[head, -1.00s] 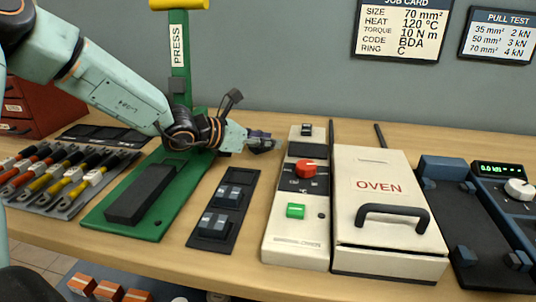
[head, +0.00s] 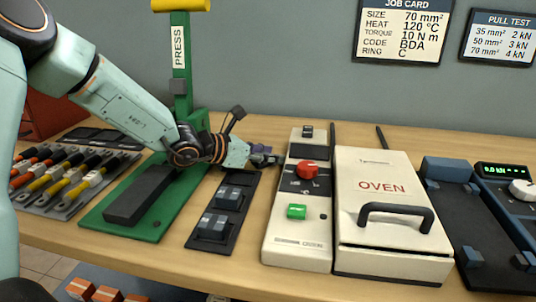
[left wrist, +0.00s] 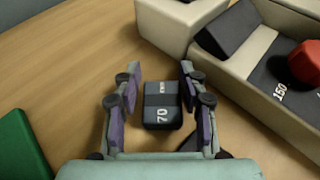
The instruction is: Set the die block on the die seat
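The die block (left wrist: 161,105), dark and grey and marked 70, stands on the wooden table in the left wrist view. My left gripper (left wrist: 161,70) is open, with a finger on each side of the block and a small gap showing on both sides. In the head view my left gripper (head: 264,157) is low over the table between the press and the control box; the die block cannot be made out there. The green press (head: 120,227) carries a long black block (head: 140,194) on its base; I cannot tell whether this is the die seat. My right gripper is not in view.
A black tray (head: 192,243) with two grey blocks lies just in front of the gripper. The control box (head: 290,252) with red knob and green button stands close on the right, beside the oven (head: 385,250). Several coloured-handled tools (head: 60,180) lie at left.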

